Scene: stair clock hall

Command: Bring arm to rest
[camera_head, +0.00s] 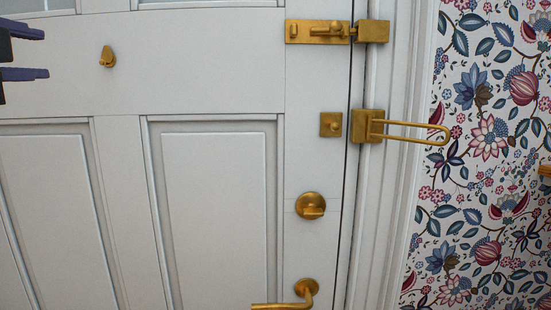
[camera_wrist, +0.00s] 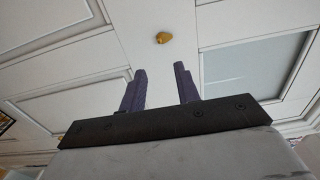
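My gripper (camera_head: 28,52) shows at the far upper left of the head view, with its two dark purple fingers one above the other and a gap between them. In the wrist view my gripper (camera_wrist: 159,82) is open, and nothing is between its fingers. It faces the white panelled door (camera_head: 205,90). A small brass fitting (camera_head: 107,57) on the door lies to the right of my gripper in the head view. The same brass fitting (camera_wrist: 162,38) shows beyond the fingertips in the wrist view, apart from them.
The door carries a brass slide bolt (camera_head: 322,31), a round brass lock (camera_head: 311,206) and a lever handle (camera_head: 300,294). A brass swing-bar guard (camera_head: 410,130) sticks out to the right from the frame. Floral wallpaper (camera_head: 480,180) covers the wall at right.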

